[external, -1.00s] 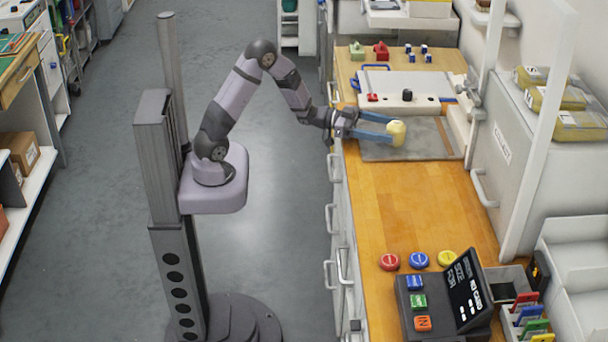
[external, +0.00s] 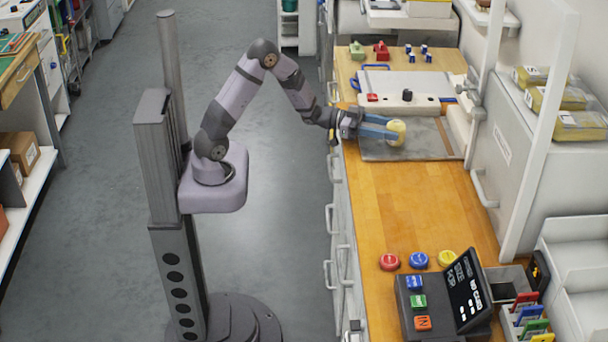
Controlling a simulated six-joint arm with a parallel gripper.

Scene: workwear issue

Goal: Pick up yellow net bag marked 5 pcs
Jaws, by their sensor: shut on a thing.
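A small pale yellow rounded bundle (external: 398,131), which looks like the yellow net bag, is at the tips of my gripper (external: 388,128). My gripper reaches in from the left with its blue fingers shut on the bundle. The bundle is over the grey mat (external: 385,153) on the wooden counter. I cannot tell whether it touches the mat. Any "5 pcs" marking is too small to read.
A white flat-topped unit (external: 412,92) stands just behind the mat. Red, blue and yellow round buttons (external: 419,260) and a dark display box (external: 466,290) are at the counter's near end. Yellow packs (external: 565,100) lie at the right. The wooden counter (external: 410,205) between is clear.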

